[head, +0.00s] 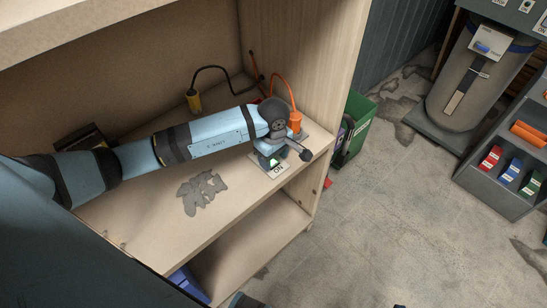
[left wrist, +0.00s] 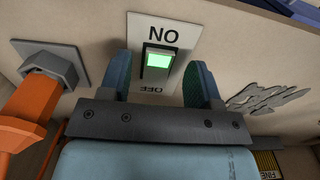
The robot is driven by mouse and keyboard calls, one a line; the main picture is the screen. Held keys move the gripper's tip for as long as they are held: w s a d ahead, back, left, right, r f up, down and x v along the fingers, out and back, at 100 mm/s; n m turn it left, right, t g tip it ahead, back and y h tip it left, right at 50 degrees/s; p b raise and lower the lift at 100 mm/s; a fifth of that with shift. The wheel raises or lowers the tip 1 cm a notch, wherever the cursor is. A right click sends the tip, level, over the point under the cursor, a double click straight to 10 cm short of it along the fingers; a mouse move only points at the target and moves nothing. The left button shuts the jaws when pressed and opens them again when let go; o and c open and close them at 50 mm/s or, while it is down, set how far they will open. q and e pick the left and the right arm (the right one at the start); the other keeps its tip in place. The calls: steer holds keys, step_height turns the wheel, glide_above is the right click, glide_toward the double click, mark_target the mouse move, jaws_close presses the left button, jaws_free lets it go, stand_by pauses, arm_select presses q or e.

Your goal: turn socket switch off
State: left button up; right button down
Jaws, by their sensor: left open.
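The socket switch is a light plate with a dark-framed, green-lit rocker, on the upper shelf near its front right in the head view (head: 273,161). Its plate is marked ON and OFF. In the left wrist view the switch (left wrist: 159,61) appears upside down, between my finger pads. My left gripper (left wrist: 160,80) is open and empty, with one finger on each side of the rocker. I cannot tell whether the pads touch it. In the head view my left gripper (head: 275,154) hangs over the switch and hides part of it. I do not see my right gripper.
An orange plug (head: 295,120) with a cable sits close beside the switch; it also shows in the left wrist view (left wrist: 30,105). A grey flat patch (head: 201,191) lies on the shelf (head: 150,222). The cabinet side wall (head: 305,60) is near on the right.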

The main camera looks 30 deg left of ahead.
arm_select(q)
steer(key=shift+f, duration=0.65)
